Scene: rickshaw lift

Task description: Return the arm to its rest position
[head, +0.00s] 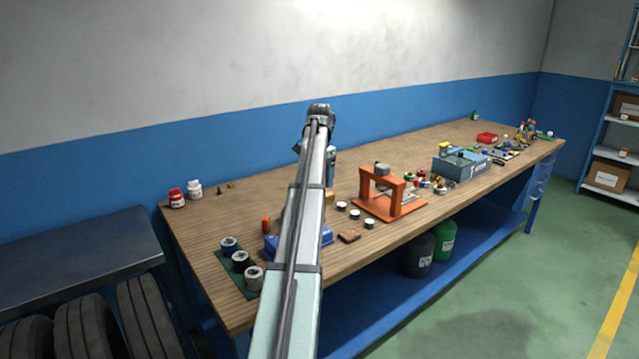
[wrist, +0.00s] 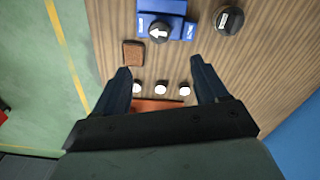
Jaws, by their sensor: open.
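My gripper (wrist: 161,68) is open and empty in the wrist view, its two dark blue fingers spread wide. It faces down above the wooden workbench (wrist: 108,20). Three white-topped discs show between the fingers, with nothing gripped. A blue device with a white arrow dial (wrist: 178,24) lies beyond the fingertips. In the head view my arm reaches out over the bench, and its own links hide most of the gripper.
In the head view an orange press frame (head: 365,190) stands right of my arm, with a brown block (head: 349,236) nearer. Several spools (head: 240,261) stand on a green mat at left. A grey-blue toolbox (head: 461,164) is farther right.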

